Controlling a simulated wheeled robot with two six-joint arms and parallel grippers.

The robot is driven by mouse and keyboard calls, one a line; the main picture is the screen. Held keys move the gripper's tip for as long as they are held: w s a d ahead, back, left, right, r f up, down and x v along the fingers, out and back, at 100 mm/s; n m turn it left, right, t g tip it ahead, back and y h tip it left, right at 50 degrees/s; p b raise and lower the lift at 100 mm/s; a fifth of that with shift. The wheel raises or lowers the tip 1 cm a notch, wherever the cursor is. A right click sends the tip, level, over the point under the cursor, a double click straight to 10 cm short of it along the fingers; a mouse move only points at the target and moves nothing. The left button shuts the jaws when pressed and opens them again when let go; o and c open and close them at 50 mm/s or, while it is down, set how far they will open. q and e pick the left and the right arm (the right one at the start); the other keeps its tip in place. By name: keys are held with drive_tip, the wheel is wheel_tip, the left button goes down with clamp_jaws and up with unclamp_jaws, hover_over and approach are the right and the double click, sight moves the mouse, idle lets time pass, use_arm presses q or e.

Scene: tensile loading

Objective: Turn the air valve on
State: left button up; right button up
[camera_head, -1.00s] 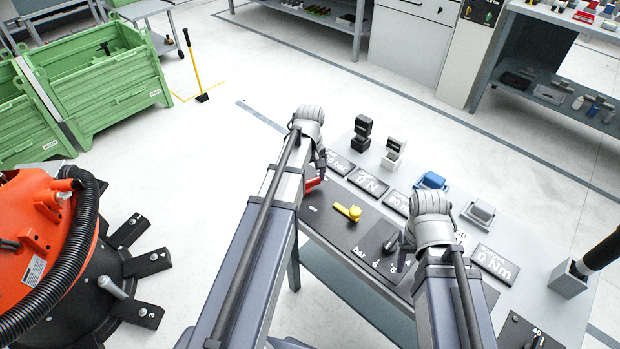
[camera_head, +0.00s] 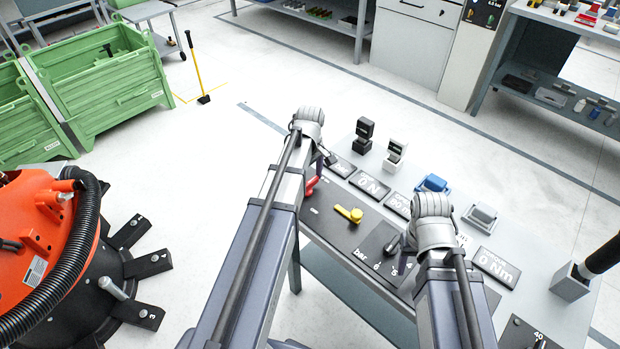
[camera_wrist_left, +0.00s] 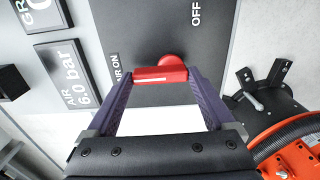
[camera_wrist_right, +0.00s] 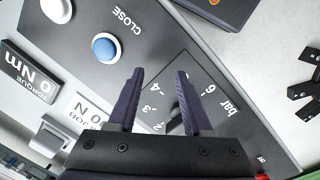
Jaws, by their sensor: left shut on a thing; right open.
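The red air valve handle (camera_head: 311,186) stands on the dark panel near the table's left end. In the left wrist view the handle (camera_wrist_left: 160,74) lies across between the fingertips, its round hub at the upper right. "AIR ON" is printed to its left and "OFF" above. My left gripper (camera_wrist_left: 166,73) is shut on the handle; in the head view the wrist partly hides this grip. The air display (camera_wrist_left: 77,78) reads 6.0 bar. My right gripper (camera_wrist_right: 160,72) is open over the panel, beside the bar scale (camera_wrist_right: 185,98), with nothing visibly held.
A yellow lever (camera_head: 349,213) sits right of the red handle. A blue button (camera_wrist_right: 105,48) and a white button lie near my right gripper. Black and grey blocks and a blue block (camera_head: 433,183) stand at the table's back. A large orange machine (camera_head: 40,240) stands at left.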

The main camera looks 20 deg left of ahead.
sight(310, 181)
use_arm(q)
drive_tip(key=o, duration=1.1)
wheel_tip(310, 181, up, 8)
drive_tip(key=p, duration=0.8)
drive_tip(key=shift+f, duration=0.1)
use_arm(e)
wheel_tip(310, 181, up, 8)
drive_tip(key=shift+f, duration=0.15)
use_arm(q)
drive_tip(key=s+d+m, duration=0.5)
drive_tip(key=d+m, duration=0.1)
drive_tip(key=d, duration=0.1)
drive_tip(key=s+d+m, duration=0.6)
drive_tip(key=d, duration=0.2)
drive_tip(key=s+d+m+y, duration=0.1)
drive_tip(key=s+d+m, duration=0.4)
drive_tip(key=d+m, duration=0.1)
drive_tip(key=shift+s+d, duration=0.25)
drive_tip(key=shift+d, duration=0.5)
